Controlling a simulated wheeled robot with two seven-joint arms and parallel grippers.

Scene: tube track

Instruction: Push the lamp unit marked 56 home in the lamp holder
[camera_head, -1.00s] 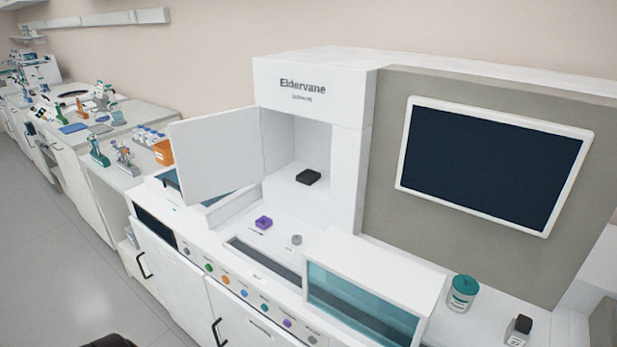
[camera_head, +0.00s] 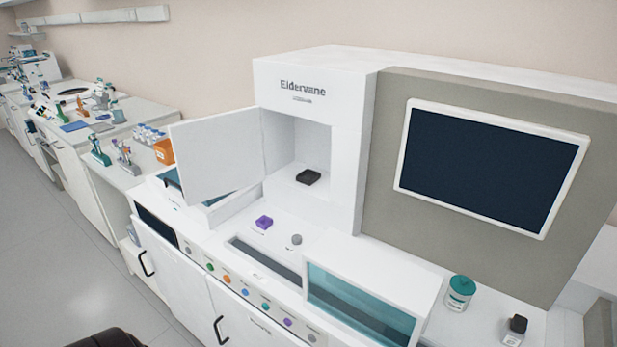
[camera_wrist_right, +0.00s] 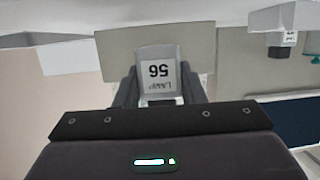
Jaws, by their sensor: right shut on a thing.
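My right gripper (camera_wrist_right: 159,92) is shut on the lamp unit (camera_wrist_right: 157,72), a grey block. Its white label reads 56, upside down in the right wrist view. A small black block (camera_head: 308,177), possibly the lamp holder, sits on the floor of the open compartment in the head view; I cannot confirm what it is. The held unit appears clear of other things in the wrist view. Neither gripper shows in the head view.
The compartment's white door (camera_head: 215,155) stands open to the left. A teal-lidded jar (camera_head: 460,293) and a black-topped grey block (camera_head: 516,331) stand at right, below the screen (camera_head: 490,165).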

